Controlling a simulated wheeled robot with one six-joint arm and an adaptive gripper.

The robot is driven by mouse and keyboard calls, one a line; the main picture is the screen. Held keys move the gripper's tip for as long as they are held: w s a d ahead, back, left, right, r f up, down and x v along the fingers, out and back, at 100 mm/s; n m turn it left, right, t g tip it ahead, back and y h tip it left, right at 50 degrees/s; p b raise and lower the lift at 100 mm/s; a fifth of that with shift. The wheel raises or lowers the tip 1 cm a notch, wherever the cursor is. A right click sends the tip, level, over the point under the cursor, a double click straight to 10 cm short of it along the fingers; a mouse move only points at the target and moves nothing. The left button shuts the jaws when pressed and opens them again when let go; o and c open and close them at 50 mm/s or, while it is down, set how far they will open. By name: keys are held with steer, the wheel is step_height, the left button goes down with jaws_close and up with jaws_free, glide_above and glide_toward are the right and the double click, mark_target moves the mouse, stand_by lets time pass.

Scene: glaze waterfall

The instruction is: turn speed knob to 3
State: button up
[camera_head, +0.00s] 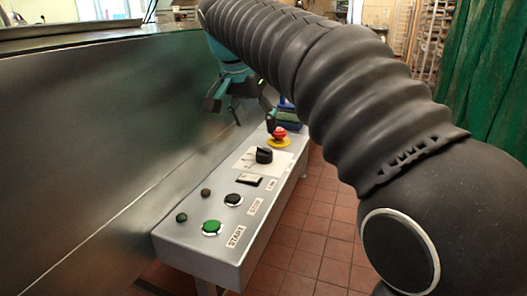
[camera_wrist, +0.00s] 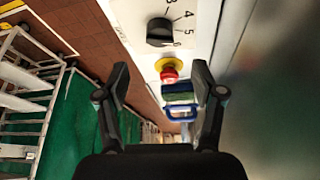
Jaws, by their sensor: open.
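The speed knob (camera_head: 264,155) is a black rotary knob on a white scale plate on the grey control panel. It also shows near the top of the wrist view (camera_wrist: 160,32), with numbers including 4 and 5 printed to its right. Where its pointer stands is too small to tell. My gripper (camera_head: 241,112) is open and empty above the far end of the panel, apart from the knob. In the wrist view its two fingers (camera_wrist: 160,68) are spread wide, with the knob beyond them, above their tips in the picture.
A red emergency stop on a yellow ring (camera_head: 279,134) sits just past the knob. A green and blue item (camera_wrist: 180,97) lies beyond it. Nearer are a switch (camera_head: 249,181), a black button (camera_head: 233,199) and a green START button (camera_head: 212,227). A steel wall (camera_head: 90,150) borders the panel's left.

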mark_target(264, 149)
steer(key=b+x, duration=0.1)
steer(key=x, duration=0.8)
steer(key=shift+w+f, duration=0.1)
steer(key=shift+f, duration=0.05)
steer(key=c, duration=1.1)
